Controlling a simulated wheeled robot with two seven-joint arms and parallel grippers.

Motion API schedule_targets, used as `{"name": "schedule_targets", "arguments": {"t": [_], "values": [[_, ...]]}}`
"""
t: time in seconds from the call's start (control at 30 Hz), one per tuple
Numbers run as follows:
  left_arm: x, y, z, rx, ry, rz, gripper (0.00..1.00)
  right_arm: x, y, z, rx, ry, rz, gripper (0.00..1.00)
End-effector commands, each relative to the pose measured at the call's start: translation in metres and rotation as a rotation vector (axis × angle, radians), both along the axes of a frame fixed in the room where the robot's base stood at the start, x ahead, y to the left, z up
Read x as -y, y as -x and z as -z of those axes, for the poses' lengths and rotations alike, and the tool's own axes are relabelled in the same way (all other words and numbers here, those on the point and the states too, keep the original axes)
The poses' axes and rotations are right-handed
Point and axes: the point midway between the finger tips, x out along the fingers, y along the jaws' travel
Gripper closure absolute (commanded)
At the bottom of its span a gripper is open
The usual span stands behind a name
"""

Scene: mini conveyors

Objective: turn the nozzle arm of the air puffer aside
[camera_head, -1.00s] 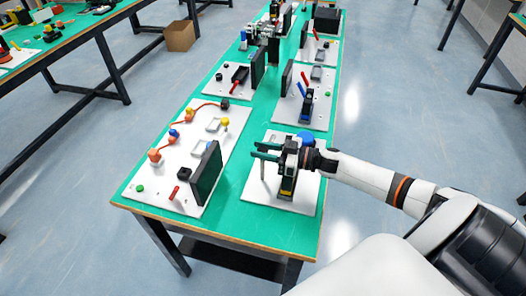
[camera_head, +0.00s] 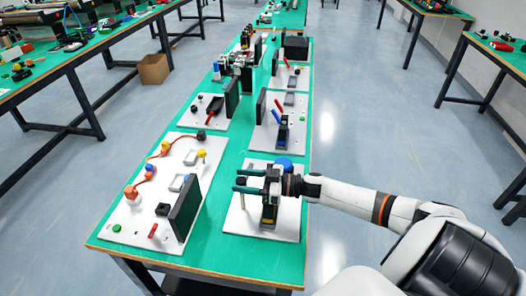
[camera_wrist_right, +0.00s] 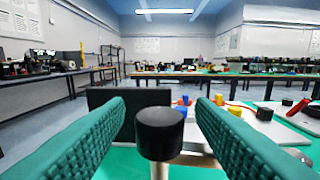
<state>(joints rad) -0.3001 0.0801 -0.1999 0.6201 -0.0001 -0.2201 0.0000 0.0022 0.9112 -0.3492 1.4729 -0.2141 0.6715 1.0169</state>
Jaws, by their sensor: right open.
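A white board (camera_head: 286,232) lies at the near right of the green table and bears a dark upright unit (camera_head: 269,212) with a yellow foot and a blue round part (camera_head: 284,163). My right gripper (camera_head: 240,182) reaches over this board from the right, its green fingers open and pointing left. In the right wrist view, a black cap on a pale post (camera_wrist_right: 160,133) stands between the two open fingers (camera_wrist_right: 160,105), with a gap on each side. The gripper and wrist cover part of the unit, so I cannot tell which part is the nozzle arm. My left gripper is out of view.
A dark upright panel (camera_head: 186,208) stands on the neighbouring white board (camera_head: 135,228), left of my fingers. Behind is a board with a red and a blue lever (camera_head: 276,117). A bare green strip (camera_head: 215,232) runs between the near boards.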

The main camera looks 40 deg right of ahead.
Motion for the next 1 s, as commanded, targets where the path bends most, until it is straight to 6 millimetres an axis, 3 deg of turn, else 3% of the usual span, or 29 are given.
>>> {"name": "schedule_targets", "arguments": {"t": [0.5,1.0], "values": [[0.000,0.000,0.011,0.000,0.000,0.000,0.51,0.061,0.068,0.001,-0.003,0.001,0.000,0.50],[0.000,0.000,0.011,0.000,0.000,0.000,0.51,0.072,0.079,0.000,0.001,0.001,-0.001,0.50]]}}
